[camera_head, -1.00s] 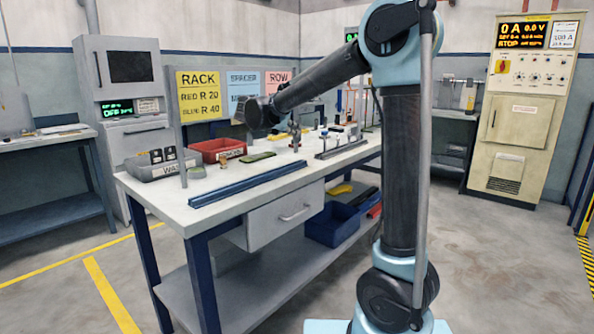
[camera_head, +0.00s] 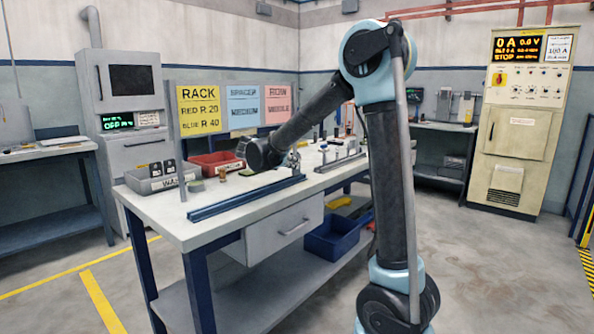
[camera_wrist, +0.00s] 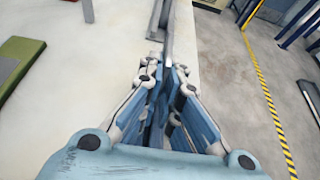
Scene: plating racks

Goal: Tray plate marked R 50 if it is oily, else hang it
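My gripper (camera_wrist: 168,68) points down over the workbench near its front edge. Its two fingers are close together in the wrist view, with a thin grey upright edge or bar (camera_wrist: 166,25) in line beyond them. I cannot tell whether anything thin is between the fingers. No plate with a readable R 50 mark shows. A red tray (camera_head: 208,160) and a grey tray (camera_head: 150,184) with a partly readable label stand on the bench's left part.
A flat green piece (camera_wrist: 14,68) lies left of my gripper. Another rail stand (camera_head: 341,162) is further right on the bench. A sign (camera_head: 200,111) reads RACK, RED R 20, BLUE R 40. A blue bin (camera_head: 330,246) sits on the lower shelf. The floor in front is clear.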

